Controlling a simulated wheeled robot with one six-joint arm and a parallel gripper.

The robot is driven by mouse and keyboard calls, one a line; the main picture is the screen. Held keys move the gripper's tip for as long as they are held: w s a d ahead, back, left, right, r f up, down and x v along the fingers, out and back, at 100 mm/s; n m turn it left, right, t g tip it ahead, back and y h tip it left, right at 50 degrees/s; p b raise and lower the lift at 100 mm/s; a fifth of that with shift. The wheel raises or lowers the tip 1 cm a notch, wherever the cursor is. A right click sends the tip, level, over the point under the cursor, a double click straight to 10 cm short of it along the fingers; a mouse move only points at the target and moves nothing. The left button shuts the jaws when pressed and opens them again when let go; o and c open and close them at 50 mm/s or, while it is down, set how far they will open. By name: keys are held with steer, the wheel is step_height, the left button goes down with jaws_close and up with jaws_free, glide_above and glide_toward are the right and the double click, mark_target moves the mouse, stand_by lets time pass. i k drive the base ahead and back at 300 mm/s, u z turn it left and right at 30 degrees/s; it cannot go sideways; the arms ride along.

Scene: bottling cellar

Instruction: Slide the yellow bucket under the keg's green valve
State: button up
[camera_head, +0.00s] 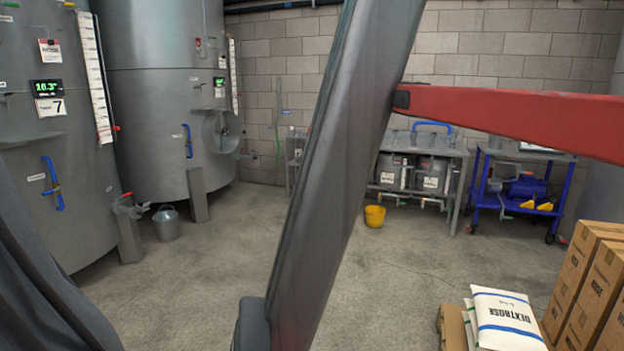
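The yellow bucket (375,216) stands upright on the concrete floor, in front of the steel bench at the back. Two steel kegs, a left one (389,170) and a right one (432,176), sit in the bench with white labels on their fronts. Pipes and small fittings show below them. I cannot make out a green valve at this size. The bucket is on the floor near the bench's left front, not clearly beneath any fitting. My gripper is not in view.
A blue cart (516,194) stands right of the bench. A grey metal bucket (167,223) stands by the tanks at left. Dextrose sacks (505,318) and cardboard boxes (580,290) fill the lower right. Large grey and red arm links block the middle; open floor lies around the yellow bucket.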

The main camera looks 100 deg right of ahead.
mark_target(375, 217)
steer(key=z, duration=3.85)
